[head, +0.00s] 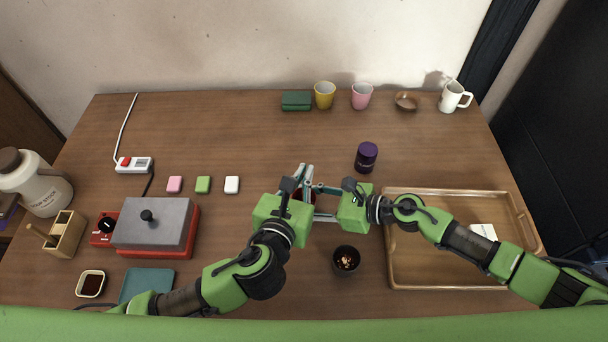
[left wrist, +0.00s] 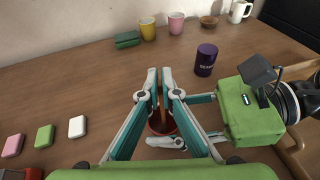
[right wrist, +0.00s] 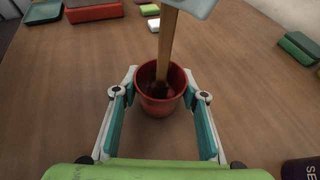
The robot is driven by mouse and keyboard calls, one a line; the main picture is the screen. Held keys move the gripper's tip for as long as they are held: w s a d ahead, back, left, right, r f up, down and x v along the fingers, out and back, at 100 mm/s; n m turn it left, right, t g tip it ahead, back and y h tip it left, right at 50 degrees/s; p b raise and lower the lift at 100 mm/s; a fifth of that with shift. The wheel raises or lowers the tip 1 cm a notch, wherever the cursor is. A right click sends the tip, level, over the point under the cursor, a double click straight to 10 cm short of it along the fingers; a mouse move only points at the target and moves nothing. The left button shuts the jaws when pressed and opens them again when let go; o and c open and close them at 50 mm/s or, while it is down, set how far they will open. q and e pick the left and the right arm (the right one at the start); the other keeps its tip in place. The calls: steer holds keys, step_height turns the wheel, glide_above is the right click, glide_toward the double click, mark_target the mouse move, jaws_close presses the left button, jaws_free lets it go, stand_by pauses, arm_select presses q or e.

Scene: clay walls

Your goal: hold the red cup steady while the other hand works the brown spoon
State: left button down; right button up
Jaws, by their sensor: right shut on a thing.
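The red cup (right wrist: 158,105) stands upright on the table between the fingers of my right gripper (right wrist: 163,88), which is shut on it. The cup shows partly in the left wrist view (left wrist: 161,129) and is mostly hidden in the head view. The brown spoon (right wrist: 167,45) stands steeply in the cup, its lower end inside near dark contents. My left gripper (left wrist: 160,74) is above the cup, its fingertips close together on the spoon's upper handle. In the head view the left gripper (head: 304,176) and the right gripper (head: 318,204) meet from opposite sides.
A dark bowl (head: 346,260) is close in front of the grippers, and a purple can (head: 366,157) stands behind them. A wooden tray (head: 440,285) lies under my right arm. A red appliance (head: 188,243) and small blocks (head: 203,185) are at left.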

arm_select(q)
steer(key=shift+r, duration=2.85)
steer(key=shift+r, duration=0.1)
step_height(320, 180, up, 5)
steer(key=shift+f, duration=0.1)
arm_select(e)
steer(key=o, duration=1.3)
steer(key=shift+c, duration=0.2)
steer(key=shift+d, duration=0.15)
steer(key=v, duration=1.1)
steer(key=shift+s+d+r, duration=0.2)
steer(key=shift+s+d, duration=0.05)
steer(key=shift+d, duration=0.05)
steer(key=shift+r, duration=0.1)
